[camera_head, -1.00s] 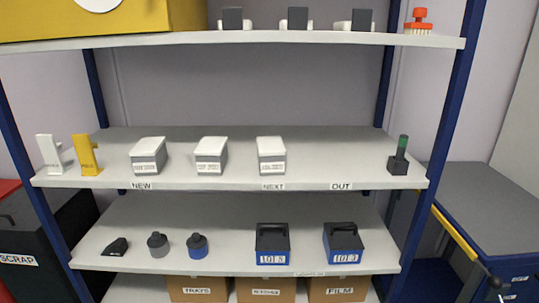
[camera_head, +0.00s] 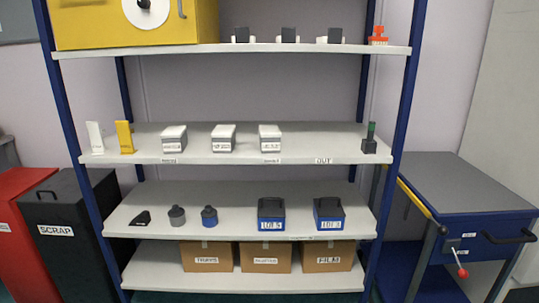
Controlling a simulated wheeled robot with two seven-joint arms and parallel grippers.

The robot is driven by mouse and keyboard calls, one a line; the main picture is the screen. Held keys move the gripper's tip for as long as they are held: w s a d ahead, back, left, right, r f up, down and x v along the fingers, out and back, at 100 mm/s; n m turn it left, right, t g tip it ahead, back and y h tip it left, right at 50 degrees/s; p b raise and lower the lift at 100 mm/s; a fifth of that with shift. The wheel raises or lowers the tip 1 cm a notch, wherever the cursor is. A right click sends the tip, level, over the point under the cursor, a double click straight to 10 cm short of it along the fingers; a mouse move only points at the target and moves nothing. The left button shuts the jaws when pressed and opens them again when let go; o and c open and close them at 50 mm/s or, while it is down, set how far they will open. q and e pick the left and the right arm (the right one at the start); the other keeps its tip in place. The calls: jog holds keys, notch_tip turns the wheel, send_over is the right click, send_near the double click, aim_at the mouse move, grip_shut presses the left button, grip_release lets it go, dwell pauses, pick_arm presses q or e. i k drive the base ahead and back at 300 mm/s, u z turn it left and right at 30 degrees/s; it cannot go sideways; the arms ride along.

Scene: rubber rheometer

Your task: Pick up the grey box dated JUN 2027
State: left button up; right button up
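Three grey boxes with white lids stand in a row on the middle shelf (camera_head: 330,146): a left box (camera_head: 174,142), a middle box (camera_head: 223,140) and a right box (camera_head: 270,140). Each has a white label on its front, but the print is too small to read, so I cannot tell which is dated JUN 2027. The shelf edge has a label under the left box, one under the right box, and an OUT label (camera_head: 323,161) further right. Neither of my grippers is in view.
White and yellow holders (camera_head: 124,137) stand left of the boxes and a dark, green-topped item (camera_head: 370,139) stands right. Lower shelves hold blue-fronted cases (camera_head: 271,214) and cardboard boxes (camera_head: 328,257). A black SCRAP bin (camera_head: 72,230) stands left, a blue cart (camera_head: 465,215) right.

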aim_at(270, 136)
jog(key=z, duration=1.15)
jog(key=k, duration=0.1)
jog(key=u, duration=2.1)
jog(key=i, duration=0.9)
jog(key=z, duration=0.2)
